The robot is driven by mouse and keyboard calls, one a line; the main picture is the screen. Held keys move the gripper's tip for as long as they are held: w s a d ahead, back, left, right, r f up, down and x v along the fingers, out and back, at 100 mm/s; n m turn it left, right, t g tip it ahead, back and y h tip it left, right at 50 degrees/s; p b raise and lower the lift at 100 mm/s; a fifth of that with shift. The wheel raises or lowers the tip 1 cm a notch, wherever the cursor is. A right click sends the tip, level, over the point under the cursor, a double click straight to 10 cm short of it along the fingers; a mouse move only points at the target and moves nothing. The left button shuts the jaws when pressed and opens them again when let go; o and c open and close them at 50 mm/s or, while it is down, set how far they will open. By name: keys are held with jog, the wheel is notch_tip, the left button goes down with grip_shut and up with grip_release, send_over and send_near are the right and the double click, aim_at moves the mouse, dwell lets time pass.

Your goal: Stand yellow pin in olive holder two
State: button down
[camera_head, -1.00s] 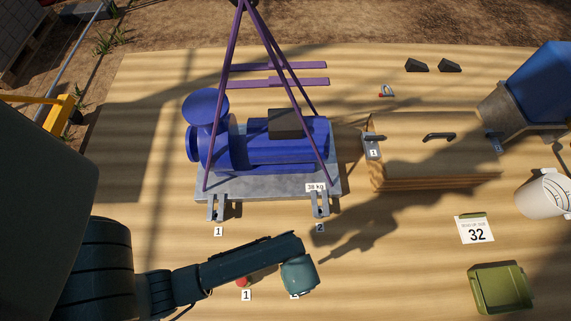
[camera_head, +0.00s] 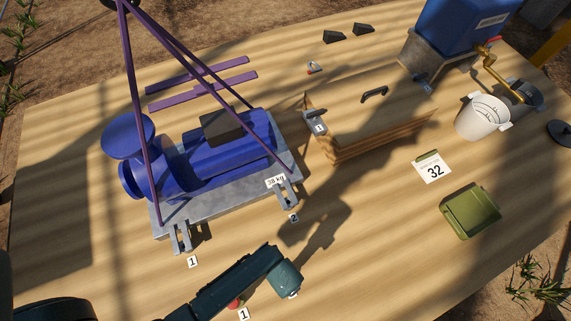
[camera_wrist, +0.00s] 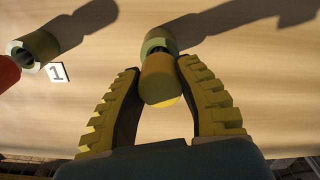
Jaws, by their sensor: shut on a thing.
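In the wrist view, my gripper (camera_wrist: 159,74) has its yellow ridged fingers on either side of the yellow pin (camera_wrist: 158,88) and is shut on it. The pin is seen nearly end-on. An olive holder (camera_wrist: 157,40) shows just beyond the pin's far end, in line with it; I cannot tell whether the pin is inside it. Another olive holder (camera_wrist: 40,44) stands to the left, beside the number 1 tag (camera_wrist: 57,72). In the head view, my teal wrist (camera_head: 286,279) hides the fingers, the pin and most of the number 2 tag.
A red item (camera_wrist: 8,72) is at holder one. Behind my arm, a blue pump (camera_head: 215,150) sits on a grey plate (camera_head: 205,214) with clamps and a purple frame. A wooden box (camera_head: 365,125), an olive tray (camera_head: 470,212) and a white bucket (camera_head: 482,118) stand farther right.

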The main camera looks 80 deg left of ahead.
jog(key=c, duration=0.8)
grip_release()
notch_tip(320, 180, up, 12)
jog(key=p, duration=0.4)
jog(key=shift+r+p, duration=0.1)
jog(key=shift+p, duration=0.3)
